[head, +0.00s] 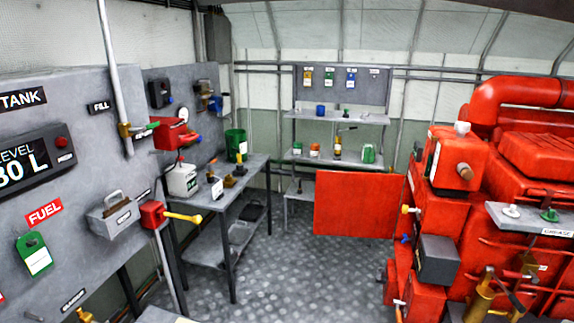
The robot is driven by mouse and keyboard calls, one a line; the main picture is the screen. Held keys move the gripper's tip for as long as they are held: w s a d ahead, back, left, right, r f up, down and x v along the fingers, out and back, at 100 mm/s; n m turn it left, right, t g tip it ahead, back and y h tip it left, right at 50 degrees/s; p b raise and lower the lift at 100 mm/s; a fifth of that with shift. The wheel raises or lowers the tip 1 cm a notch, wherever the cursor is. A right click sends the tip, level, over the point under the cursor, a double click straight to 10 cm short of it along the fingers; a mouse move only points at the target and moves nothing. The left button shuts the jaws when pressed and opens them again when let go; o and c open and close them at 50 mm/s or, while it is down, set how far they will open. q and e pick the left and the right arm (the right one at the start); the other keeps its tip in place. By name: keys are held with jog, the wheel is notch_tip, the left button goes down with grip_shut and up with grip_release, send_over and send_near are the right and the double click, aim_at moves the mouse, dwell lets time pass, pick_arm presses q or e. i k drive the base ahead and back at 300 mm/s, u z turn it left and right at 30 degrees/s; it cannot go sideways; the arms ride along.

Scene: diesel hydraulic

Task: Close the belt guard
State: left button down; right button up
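A flat red panel (358,204), which looks like the belt guard, stands out to the left from the red engine (440,215). Its right edge is close to the engine's far front corner, and its broad face is toward me. It looks swung open, with a gap of floor on its left. I cannot make out its hinge or a latch. Neither of my grippers shows in the head view.
A workbench (232,190) with a white jug (183,180) and a green bucket (236,143) stands at the left. Shelves (335,118) stand behind the panel. A grey shelf (535,219) juts from the engine at right. The metal floor (290,275) between is clear.

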aim_at(365, 206)
jog(key=i, duration=3.05)
jog(key=z, duration=0.05)
